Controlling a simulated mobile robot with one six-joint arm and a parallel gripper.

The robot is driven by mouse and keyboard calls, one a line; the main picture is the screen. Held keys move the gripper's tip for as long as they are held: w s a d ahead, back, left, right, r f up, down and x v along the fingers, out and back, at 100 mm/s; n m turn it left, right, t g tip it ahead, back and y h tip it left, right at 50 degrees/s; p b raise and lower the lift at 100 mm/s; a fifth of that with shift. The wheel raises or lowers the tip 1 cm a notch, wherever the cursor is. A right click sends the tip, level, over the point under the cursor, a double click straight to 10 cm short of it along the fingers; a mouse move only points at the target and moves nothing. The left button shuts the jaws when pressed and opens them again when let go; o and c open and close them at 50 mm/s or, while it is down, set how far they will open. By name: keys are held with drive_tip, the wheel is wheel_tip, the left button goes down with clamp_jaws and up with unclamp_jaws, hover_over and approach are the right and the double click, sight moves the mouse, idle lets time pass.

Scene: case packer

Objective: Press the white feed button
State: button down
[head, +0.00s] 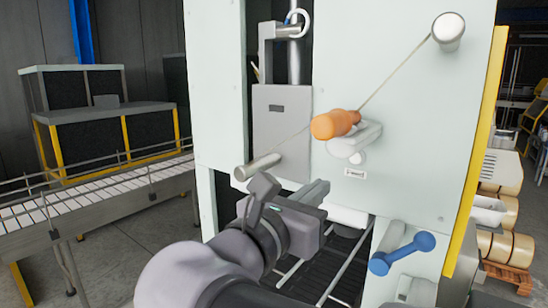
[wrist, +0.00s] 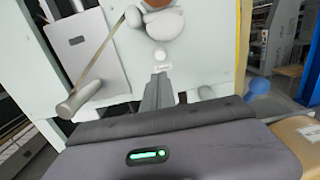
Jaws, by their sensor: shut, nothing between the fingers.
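The white feed button (head: 357,158) is a small round knob on the pale machine panel, just above a small printed label (head: 355,174) and below a grey-white rounded part. In the wrist view the button (wrist: 159,56) shows whole, just beyond the fingertips in the picture. My gripper (head: 322,187) is shut and empty, below and left of the button in the head view. In the wrist view my gripper (wrist: 160,76) points up toward the label, which its tips partly overlap. I see no contact with the button; the exact gap cannot be told.
An orange handle (head: 333,125) sits above the button. A strap runs from a top-right roller (head: 448,30) past it to a lower-left roller (head: 258,167). A blue handle (head: 402,254) sticks out lower right. A conveyor (head: 100,205) stands at left.

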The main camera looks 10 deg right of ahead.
drive_tip(key=p, duration=0.2)
approach(354, 160)
drive_tip(key=x, duration=0.5)
drive_tip(key=shift+w+d+r, duration=0.1)
drive_tip(key=shift+w+d, duration=0.1)
drive_tip(key=shift+d, duration=0.1)
drive_tip(key=shift+w+d, duration=0.4)
